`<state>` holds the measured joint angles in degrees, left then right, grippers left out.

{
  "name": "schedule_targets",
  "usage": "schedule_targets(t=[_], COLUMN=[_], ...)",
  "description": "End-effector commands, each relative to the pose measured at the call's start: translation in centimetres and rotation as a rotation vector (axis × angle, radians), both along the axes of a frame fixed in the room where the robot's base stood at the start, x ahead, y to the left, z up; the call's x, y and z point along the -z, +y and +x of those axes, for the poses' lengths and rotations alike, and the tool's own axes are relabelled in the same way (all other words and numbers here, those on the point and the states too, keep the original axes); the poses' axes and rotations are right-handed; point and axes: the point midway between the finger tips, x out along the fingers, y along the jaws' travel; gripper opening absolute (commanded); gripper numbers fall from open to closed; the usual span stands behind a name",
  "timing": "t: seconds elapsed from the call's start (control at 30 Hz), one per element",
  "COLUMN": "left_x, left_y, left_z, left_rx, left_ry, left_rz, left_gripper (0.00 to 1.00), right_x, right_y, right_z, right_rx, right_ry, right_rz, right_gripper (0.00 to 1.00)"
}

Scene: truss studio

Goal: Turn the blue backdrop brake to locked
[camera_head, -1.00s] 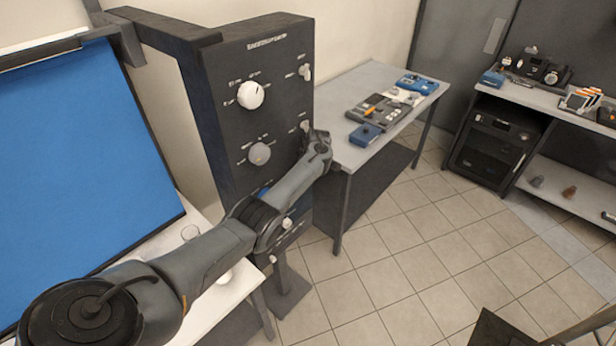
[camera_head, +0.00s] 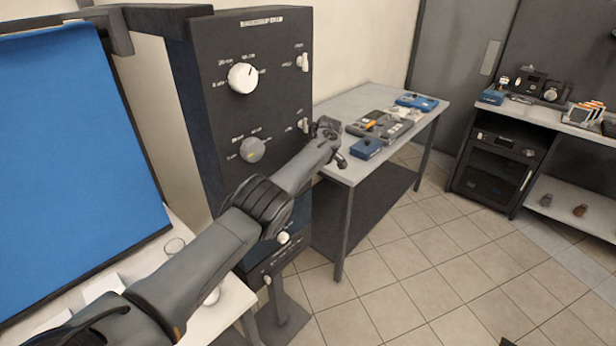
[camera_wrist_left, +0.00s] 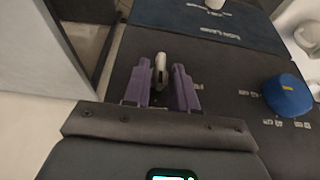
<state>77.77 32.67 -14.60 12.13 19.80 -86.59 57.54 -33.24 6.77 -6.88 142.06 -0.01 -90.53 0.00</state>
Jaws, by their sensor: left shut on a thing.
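The dark control panel (camera_head: 190,100) stands upright beside the blue backdrop (camera_head: 70,140). In the left wrist view, a small pale lever (camera_wrist_left: 160,66) stands on the panel face beside a round blue knob (camera_wrist_left: 288,95), which I take as the blue brake lever. My left gripper (camera_wrist_left: 160,84) has its purple fingers on either side of that lever and is shut on it. In the head view my forearm hides the fingers, the lever and the blue knob. The lever's own markings are not readable. My right gripper is out of view.
The panel also bears a white knob (camera_head: 242,78), a grey knob (camera_head: 252,150) and two pale levers, one upper (camera_head: 303,62) and one lower (camera_head: 303,125). A grey table (camera_head: 345,172) with equipment stands right of the panel. The tiled floor (camera_head: 400,270) in front is clear.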

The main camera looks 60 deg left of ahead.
Motion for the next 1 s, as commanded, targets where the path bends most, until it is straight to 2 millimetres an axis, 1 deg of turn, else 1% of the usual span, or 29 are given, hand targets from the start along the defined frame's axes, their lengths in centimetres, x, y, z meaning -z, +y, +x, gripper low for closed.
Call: schedule_targets(t=[0.03,0.37,0.4,0.43,0.47,0.77,0.87,1.0], left_x=[0.2,0.2,0.2,0.2,0.2,-0.1,-0.7,-2.4], left_y=[0.1,0.1,0.1,0.1,0.1,0.0,-0.2,-0.8], left_z=[-0.1,-0.1,-0.1,-0.1,-0.1,0.0,0.1,0.3], left_rx=[0.000,-0.001,-0.001,-0.001,-0.001,0.001,0.001,0.002], left_ry=[0.004,0.004,0.004,0.004,0.004,0.002,0.001,0.001], left_rz=[0.001,0.001,0.001,0.001,0.001,0.001,0.002,0.002], left_gripper=[0.00,0.00,0.32,0.37,0.38,0.38,0.38,0.38], right_x=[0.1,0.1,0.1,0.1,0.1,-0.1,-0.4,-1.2], right_y=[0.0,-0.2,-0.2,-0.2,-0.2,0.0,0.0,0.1], right_z=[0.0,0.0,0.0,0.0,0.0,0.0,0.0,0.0], right_rx=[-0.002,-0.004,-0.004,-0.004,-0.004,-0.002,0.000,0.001], right_ry=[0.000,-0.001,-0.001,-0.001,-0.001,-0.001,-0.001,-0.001], right_rz=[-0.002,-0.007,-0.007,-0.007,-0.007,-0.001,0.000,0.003], right_gripper=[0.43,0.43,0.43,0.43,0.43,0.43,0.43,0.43])
